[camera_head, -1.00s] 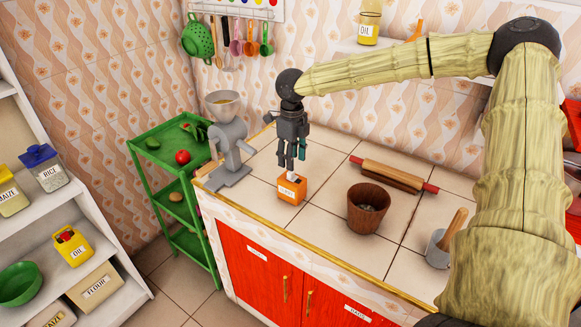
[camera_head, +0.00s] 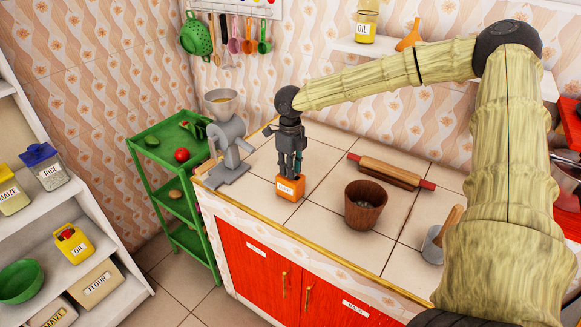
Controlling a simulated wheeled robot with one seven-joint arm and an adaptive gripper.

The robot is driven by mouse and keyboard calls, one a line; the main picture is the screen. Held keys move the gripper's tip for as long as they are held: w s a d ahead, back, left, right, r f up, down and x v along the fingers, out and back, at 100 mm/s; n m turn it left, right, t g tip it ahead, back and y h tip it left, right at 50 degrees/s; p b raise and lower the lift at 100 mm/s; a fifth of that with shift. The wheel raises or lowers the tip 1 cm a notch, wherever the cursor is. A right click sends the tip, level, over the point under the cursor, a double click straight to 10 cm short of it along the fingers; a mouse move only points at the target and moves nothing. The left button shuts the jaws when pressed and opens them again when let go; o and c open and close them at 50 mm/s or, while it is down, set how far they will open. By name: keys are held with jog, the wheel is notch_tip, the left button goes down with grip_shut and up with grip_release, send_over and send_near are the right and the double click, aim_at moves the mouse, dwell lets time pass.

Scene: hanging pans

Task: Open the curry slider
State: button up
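The curry container is a small orange box (camera_head: 289,190) with a white label, upright on the tiled counter near its front edge. The label is too small to read clearly. My gripper (camera_head: 290,172) points straight down over the box, its fingertips at the top of it. The fingers cover the white piece on the box's top, so the slider is hidden. I cannot tell whether the fingers touch or grip it.
A grey grinder (camera_head: 229,150) stands left of the box. A brown wooden pot (camera_head: 365,206) and a rolling pin (camera_head: 391,171) lie to the right. A green rack (camera_head: 150,158) stands beyond the counter's left end. The tiles between box and pot are clear.

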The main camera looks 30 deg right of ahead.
grip_shut()
jog(key=shift+w+a+r+p, duration=0.1)
jog(key=shift+w+r+p, duration=0.05)
jog(key=shift+p, duration=0.35)
jog(key=shift+w, duration=0.1)
jog(key=o, duration=0.9)
grip_release()
jog(key=shift+c, duration=0.2)
notch_tip(320, 180, up, 12)
